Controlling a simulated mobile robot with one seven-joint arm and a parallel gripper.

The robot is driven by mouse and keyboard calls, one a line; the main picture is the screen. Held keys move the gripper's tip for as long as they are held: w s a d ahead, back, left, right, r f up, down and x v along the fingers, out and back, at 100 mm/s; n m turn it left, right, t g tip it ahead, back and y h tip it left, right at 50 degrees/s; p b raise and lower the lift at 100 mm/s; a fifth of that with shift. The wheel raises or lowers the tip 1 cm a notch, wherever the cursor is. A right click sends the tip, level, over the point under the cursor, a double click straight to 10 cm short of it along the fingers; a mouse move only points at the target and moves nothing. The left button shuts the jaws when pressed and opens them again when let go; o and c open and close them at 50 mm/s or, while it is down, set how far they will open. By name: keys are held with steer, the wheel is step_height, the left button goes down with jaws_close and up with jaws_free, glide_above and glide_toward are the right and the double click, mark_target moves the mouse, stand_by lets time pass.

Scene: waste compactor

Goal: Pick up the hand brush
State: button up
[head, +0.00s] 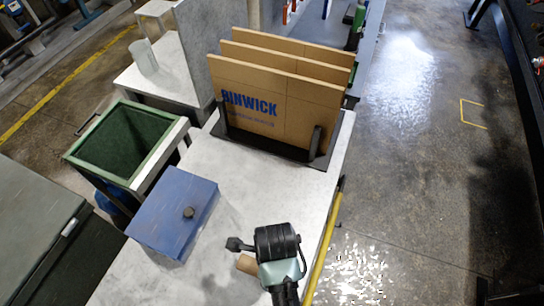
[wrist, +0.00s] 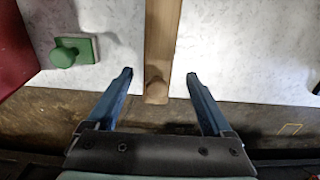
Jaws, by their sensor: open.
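A brown wooden bar, which looks like the hand brush's handle (wrist: 161,40), runs down from the top of the wrist view. My gripper (wrist: 160,75) is open, with one finger on each side of the handle's end and a visible gap on both sides. I cannot tell how far above the handle the fingers are. In the head view a short tan piece, likely the same handle (head: 246,264), shows beside my wrist, which hides the rest. The brush's bristles are not visible.
A light bench (head: 262,188) holds a blue box (head: 170,222) with a dark knob and a rack of cardboard sheets (head: 285,95). A green bin (head: 125,140) stands left. A green knobbed block (wrist: 75,50) lies left of the handle. A yellow pole (head: 326,240) runs along the bench's right edge.

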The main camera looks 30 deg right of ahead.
steer(key=shift+a+f+p, duration=0.15)
steer(key=shift+f+p, duration=0.1)
steer(key=shift+f, duration=1.05)
steer(key=shift+a+f+p, duration=0.1)
steer(key=shift+f+p, duration=0.1)
steer(key=shift+f, duration=1.05)
jaws_close()
